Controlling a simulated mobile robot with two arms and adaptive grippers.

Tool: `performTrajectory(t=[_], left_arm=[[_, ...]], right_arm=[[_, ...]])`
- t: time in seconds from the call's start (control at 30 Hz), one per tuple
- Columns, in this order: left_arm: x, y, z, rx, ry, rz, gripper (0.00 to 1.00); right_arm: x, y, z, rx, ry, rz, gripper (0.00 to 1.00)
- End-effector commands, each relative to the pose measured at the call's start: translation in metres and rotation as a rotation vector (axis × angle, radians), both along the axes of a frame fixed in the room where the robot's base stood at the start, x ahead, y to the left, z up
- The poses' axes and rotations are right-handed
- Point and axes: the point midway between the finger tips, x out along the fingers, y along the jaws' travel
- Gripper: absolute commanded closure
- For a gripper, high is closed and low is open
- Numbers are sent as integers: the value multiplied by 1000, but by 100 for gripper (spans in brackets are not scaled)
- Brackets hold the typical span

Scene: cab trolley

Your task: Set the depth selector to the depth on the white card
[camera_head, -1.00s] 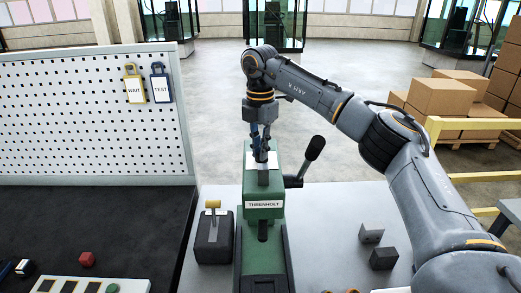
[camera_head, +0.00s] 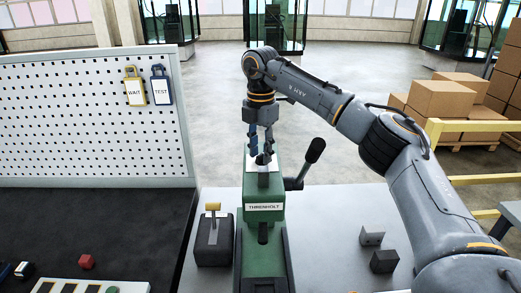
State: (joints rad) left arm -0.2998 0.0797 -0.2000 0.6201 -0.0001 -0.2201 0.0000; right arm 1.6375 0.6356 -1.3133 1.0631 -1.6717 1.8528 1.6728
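The green press (camera_head: 263,254) labelled THRENHOLT stands on the grey table. On its top is a small dark knob (camera_head: 262,159), likely the depth selector, with a white patch (camera_head: 250,165) beside it that may be the white card. No writing on the patch can be read, and the selector's setting is too small to tell. My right gripper (camera_head: 261,150) points down just above the knob, its fingers apart and nothing held between them. My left gripper is out of view.
A black lever (camera_head: 313,152) sticks out at the press's right. A dark block with a yellow-topped handle (camera_head: 213,206) stands left of it. Two dark blocks (camera_head: 372,235) (camera_head: 384,260) lie to the right. A pegboard (camera_head: 80,120) with WAIT and TEST tags rises at the left.

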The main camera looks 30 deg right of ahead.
Motion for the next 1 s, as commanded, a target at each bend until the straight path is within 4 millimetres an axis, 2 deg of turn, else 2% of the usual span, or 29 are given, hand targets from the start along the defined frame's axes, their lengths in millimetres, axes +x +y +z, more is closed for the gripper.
performTrajectory(t=[0.13,0.23,0.7,0.83,1.0], left_arm=[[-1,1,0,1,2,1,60],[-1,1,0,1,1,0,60],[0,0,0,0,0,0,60],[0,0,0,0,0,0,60],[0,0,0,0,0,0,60]], right_arm=[[0,0,1,0,1,2,66],[0,1,10,0,1,1,66],[0,0,101,1,-2,0,66],[0,0,115,-1,0,0,66],[0,-1,120,1,1,0,66]])
